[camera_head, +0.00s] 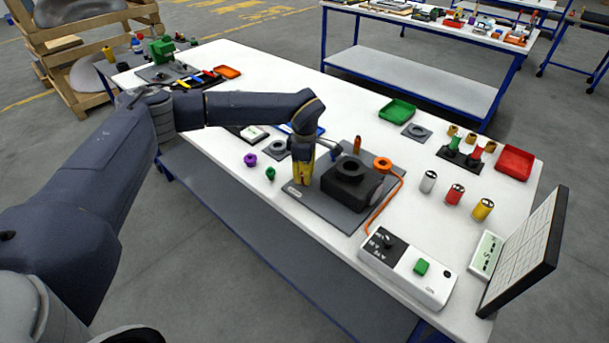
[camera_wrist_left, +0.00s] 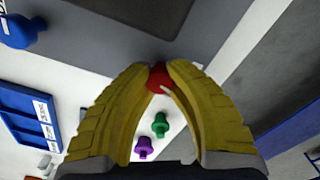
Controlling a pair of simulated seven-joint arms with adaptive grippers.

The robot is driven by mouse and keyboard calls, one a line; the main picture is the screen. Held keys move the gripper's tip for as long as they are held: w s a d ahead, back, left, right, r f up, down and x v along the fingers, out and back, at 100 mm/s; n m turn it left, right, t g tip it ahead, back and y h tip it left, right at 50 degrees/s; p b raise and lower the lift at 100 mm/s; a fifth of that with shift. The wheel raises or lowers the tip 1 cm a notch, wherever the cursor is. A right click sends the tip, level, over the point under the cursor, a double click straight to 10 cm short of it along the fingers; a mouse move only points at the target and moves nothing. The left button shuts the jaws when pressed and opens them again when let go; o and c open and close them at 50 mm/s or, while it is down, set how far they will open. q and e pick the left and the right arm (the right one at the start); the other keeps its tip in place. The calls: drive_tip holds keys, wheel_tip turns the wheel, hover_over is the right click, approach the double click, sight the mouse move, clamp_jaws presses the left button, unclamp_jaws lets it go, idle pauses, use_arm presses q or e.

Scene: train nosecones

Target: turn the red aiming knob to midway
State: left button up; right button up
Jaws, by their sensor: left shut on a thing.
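The red aiming knob (camera_wrist_left: 158,80) shows in the left wrist view between the tips of my left gripper's yellow fingers (camera_wrist_left: 158,72). The fingers are shut on the knob, and a small pale mark shows on its red surface. In the head view my left gripper (camera_head: 302,178) points down at the left part of a dark grey base plate (camera_head: 330,208), and the knob is hidden there behind the fingers. A black block with a round ring on top (camera_head: 350,185) stands on the plate just right of the gripper. My right gripper is not in view.
An orange ring (camera_head: 382,163) with an orange cable leads to a white control box (camera_head: 408,270) with a black dial and green button. Purple (camera_head: 250,160) and green (camera_head: 270,173) knobs stand left of the plate. Cans (camera_head: 455,194) and a tilted panel (camera_head: 525,250) are at right.

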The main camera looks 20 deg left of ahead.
use_arm(q)
clamp_jaws()
drive_tip(key=shift+n, duration=1.6)
drive_tip(key=o, duration=1.1)
unclamp_jaws()
wheel_tip(320, 180, up, 12)
drive_tip(key=shift+r, duration=0.1)
